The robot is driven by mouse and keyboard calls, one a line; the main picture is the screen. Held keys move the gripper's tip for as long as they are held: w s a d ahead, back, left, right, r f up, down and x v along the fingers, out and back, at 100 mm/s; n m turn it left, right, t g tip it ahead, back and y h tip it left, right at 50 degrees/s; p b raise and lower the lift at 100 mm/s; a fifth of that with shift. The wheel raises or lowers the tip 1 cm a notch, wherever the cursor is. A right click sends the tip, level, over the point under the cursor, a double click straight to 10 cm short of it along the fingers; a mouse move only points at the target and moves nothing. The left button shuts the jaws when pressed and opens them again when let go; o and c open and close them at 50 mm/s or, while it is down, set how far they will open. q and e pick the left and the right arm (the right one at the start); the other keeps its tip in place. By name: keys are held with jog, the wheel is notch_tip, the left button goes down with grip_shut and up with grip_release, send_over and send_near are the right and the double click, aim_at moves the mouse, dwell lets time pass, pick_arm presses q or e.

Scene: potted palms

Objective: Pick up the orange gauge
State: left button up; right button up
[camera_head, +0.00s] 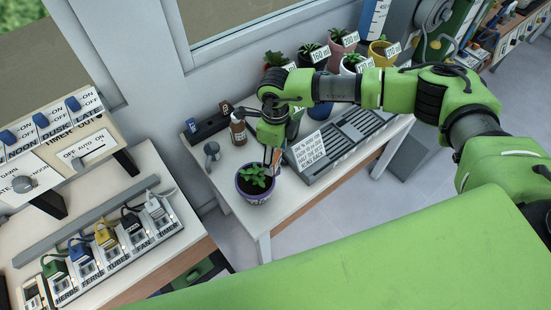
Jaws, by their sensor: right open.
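My right gripper (273,158) points down just above a small leafy plant in a purple pot (255,192) near the front left of the white table. It is open. A thin orange-red bit shows at its fingers, beside the plant; it is too small to tell whether this is the orange gauge or whether the fingers touch it. No other orange gauge can be made out. My left gripper is not in view.
A grey slatted tray (345,140) with a white sign (318,150) lies right of the pot. A brown bottle (238,131) stands behind left. Several labelled pots line the back. Another bench (150,270) at left holds switches and coloured plugs.

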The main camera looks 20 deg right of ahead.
jog(key=shift+w+f, duration=0.15)
jog(key=shift+f, duration=1.2)
jog(key=c, duration=1)
jog(key=shift+r, duration=0.15)
